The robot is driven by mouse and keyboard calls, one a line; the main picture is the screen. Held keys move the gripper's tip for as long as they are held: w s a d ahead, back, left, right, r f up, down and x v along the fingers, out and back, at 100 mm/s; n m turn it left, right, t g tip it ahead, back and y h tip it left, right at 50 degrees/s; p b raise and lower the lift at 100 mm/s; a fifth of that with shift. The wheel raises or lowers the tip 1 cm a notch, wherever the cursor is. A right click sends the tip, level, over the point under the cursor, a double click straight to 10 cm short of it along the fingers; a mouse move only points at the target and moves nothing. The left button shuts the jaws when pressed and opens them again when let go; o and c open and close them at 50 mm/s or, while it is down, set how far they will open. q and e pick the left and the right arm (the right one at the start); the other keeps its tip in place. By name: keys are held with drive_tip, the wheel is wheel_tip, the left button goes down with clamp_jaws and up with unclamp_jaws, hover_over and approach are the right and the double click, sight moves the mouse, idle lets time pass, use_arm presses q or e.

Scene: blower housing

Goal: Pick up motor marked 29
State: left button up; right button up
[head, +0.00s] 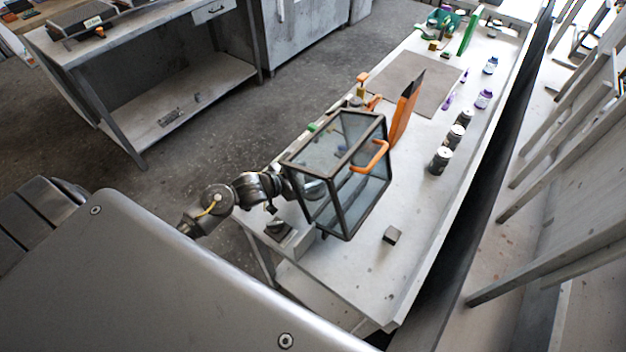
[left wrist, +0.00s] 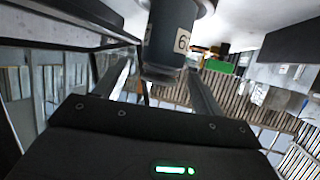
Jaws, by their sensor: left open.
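A dark grey cylindrical motor (left wrist: 165,45) hangs down from the top of the left wrist view. Its white label shows a character like a 6, or a 9 upside down; the rest is hard to read. My left gripper (left wrist: 160,70) is open, with one finger on each side of the motor's end; whether they touch it I cannot tell. In the head view my left arm reaches behind a glass case, which partly hides the gripper. Several grey canisters, such as the nearest one (head: 440,160), stand along the table's right side; their markings are unreadable. My right gripper is not in view.
The dark-framed glass case (head: 349,218) with an orange handle (head: 371,158) stands close beside my left arm. A small dark block (head: 391,235) lies in front of it. An orange panel (head: 404,112) stands behind. The table's near end (head: 365,290) is mostly clear.

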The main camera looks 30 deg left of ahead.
use_arm(q)
drive_tip(key=x, duration=0.4)
drive_tip(key=shift+w+d+r+p, duration=0.1)
drive_tip(key=shift+w+p, duration=0.05)
drive_tip(key=shift+p, duration=0.25)
drive_tip(key=shift+c, duration=0.4)
drive_tip(key=c, duration=1.2)
drive_tip(key=shift+o, duration=0.2)
drive_tip(key=shift+r, duration=0.1)
